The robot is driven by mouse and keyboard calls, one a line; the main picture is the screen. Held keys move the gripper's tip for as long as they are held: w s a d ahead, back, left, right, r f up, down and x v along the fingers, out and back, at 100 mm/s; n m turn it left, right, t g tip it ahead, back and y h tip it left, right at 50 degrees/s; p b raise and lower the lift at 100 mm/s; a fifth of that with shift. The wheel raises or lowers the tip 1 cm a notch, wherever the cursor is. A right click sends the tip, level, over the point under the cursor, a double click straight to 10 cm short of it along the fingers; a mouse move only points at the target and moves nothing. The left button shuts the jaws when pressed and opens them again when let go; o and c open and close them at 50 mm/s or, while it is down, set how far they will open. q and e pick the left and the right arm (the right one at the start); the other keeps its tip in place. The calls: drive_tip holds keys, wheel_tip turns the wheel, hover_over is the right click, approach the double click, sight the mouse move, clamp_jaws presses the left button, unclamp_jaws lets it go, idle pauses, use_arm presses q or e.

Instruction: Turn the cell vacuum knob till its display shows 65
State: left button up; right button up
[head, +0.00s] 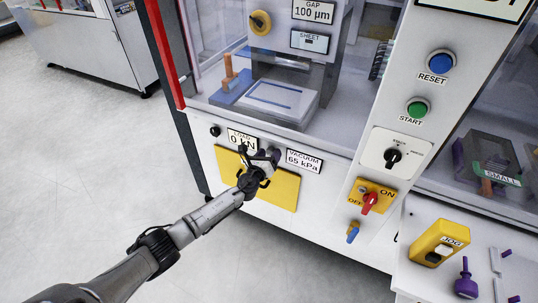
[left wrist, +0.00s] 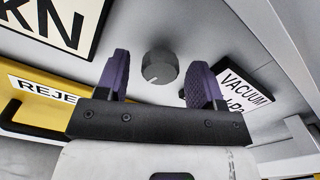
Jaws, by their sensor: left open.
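The vacuum display (head: 304,161) on the front of the cell reads 65 kPa in the head view. Its plate (left wrist: 240,92) is partly cut off by my finger in the left wrist view. The grey vacuum knob (left wrist: 160,69) shows between my fingers in the left wrist view, with a pale pointer mark on its face. My left gripper (head: 259,156) is open in front of the panel, just left of the display. In the left wrist view its two purple pads (left wrist: 158,82) stand apart on either side of the knob, with gaps showing. My right gripper is out of view.
A load display (head: 242,139) and a dark knob (head: 215,131) are to the left. A yellow bin front (head: 284,188) lies below. To the right are the green start button (head: 418,108), a black selector (head: 393,157) and a red switch (head: 370,202).

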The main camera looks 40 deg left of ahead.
use_arm(q)
drive_tip(key=shift+s+d+r+p, duration=0.1)
drive_tip(key=shift+s+p, duration=0.3)
drive_tip(key=shift+s, duration=0.1)
drive_tip(key=p+v, duration=0.3)
drive_tip(key=v, duration=0.9)
drive_tip(key=shift+s+p, duration=0.4)
